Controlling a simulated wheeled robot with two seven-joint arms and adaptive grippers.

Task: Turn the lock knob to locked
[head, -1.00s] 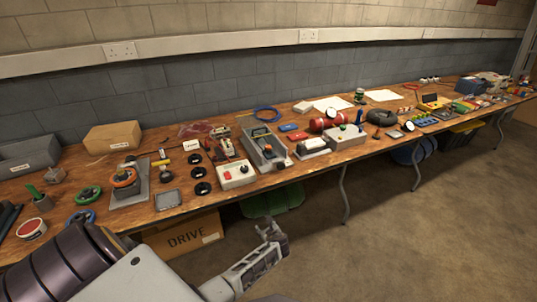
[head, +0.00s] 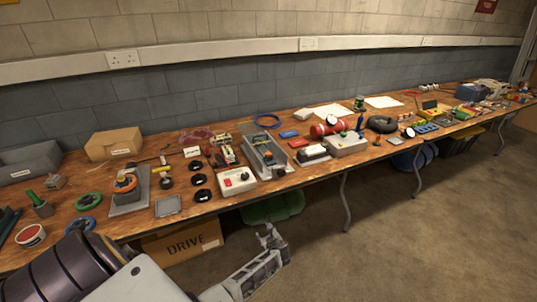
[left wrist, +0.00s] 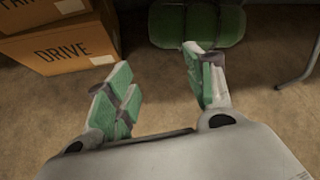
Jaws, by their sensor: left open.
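A white control box (head: 238,182) sits near the front edge of the workbench, with a red part on its left and a small dark knob (head: 244,176) on its top. I cannot tell whether this is the lock knob, nor read its position. My left gripper (head: 272,241) is in front of and below the bench edge, apart from the box. In the left wrist view its green-padded fingers (left wrist: 158,86) are spread apart with nothing between them. My right gripper is not in view.
The long wooden bench (head: 120,228) is crowded with tools and devices. A cardboard box marked DRIVE (head: 183,243) and a green container (head: 272,207) stand beneath it; both also show in the left wrist view. A bench leg (head: 345,203) stands to the right. The floor in front is clear.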

